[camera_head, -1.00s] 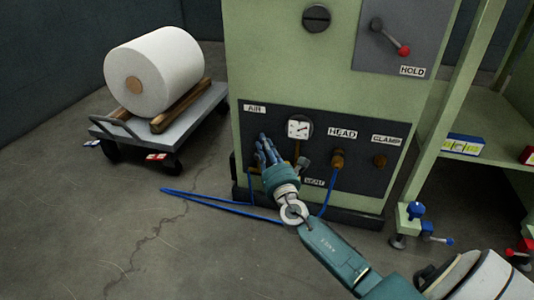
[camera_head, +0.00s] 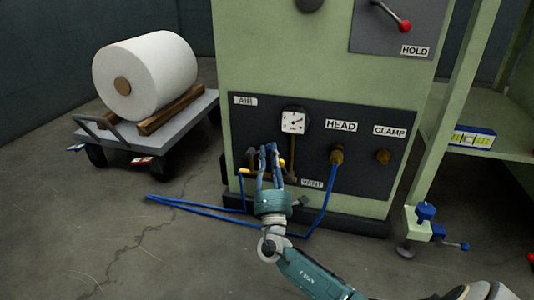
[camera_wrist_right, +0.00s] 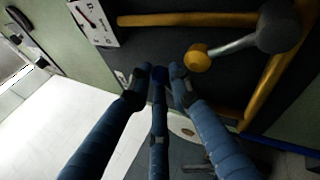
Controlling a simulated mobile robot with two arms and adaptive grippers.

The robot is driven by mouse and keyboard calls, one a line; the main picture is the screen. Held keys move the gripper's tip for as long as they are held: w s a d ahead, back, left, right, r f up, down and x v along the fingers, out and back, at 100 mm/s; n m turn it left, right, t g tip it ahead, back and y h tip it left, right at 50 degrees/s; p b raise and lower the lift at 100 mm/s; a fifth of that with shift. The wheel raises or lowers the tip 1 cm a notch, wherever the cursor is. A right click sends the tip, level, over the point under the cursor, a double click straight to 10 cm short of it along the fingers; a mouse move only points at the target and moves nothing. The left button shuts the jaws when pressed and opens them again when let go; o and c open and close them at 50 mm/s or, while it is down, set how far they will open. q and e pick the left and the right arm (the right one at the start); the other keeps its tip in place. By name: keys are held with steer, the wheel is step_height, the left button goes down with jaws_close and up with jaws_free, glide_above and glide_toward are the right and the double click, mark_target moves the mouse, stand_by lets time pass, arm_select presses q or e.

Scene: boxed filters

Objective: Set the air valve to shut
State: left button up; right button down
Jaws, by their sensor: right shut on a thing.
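The air section is at the left of a dark panel (camera_head: 371,176) on the green machine, under the AIR label (camera_head: 245,101). My right gripper (camera_head: 270,150) is in front of it, below the gauge (camera_head: 293,121), and hides much of the fittings. In the wrist view, the right gripper's blue fingertips (camera_wrist_right: 158,75) are close together; what they hold is not clear. A grey lever (camera_wrist_right: 232,45) with a yellow knob (camera_wrist_right: 197,58) is beside them, apparently outside the grip. A yellow part (camera_head: 245,171) shows left of the fingers. The left gripper is not in view.
A blue hose (camera_head: 205,209) loops over the floor in front of the machine. A cart (camera_head: 190,118) with a large white roll (camera_head: 150,72) stands at left. A shelf with a small box (camera_head: 472,137) is at right. Floor at lower left is clear.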

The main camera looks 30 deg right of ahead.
steer(key=shift+s+f+m+g+h, duration=0.1)
steer(key=shift+f+m+g+h, duration=0.4)
steer(key=shift+m+h, duration=0.55)
steer(key=shift+w+f+m+g+h, duration=0.1)
steer(key=shift+f+m+g+h, duration=0.4)
steer(key=shift+m, duration=1)
steer(key=shift+s+f+m+g+h, duration=0.1)
steer(key=shift+f+m+g+h, duration=0.35)
steer(key=shift+m+h, duration=0.6)
steer(key=shift+f+m, duration=0.1)
steer(key=shift+m, duration=0.3)
steer(key=c, duration=1.6)
jaws_free()
steer(key=v, duration=0.7)
steer(key=shift+s+a+f, duration=0.1)
steer(key=shift+s+a, duration=0.05)
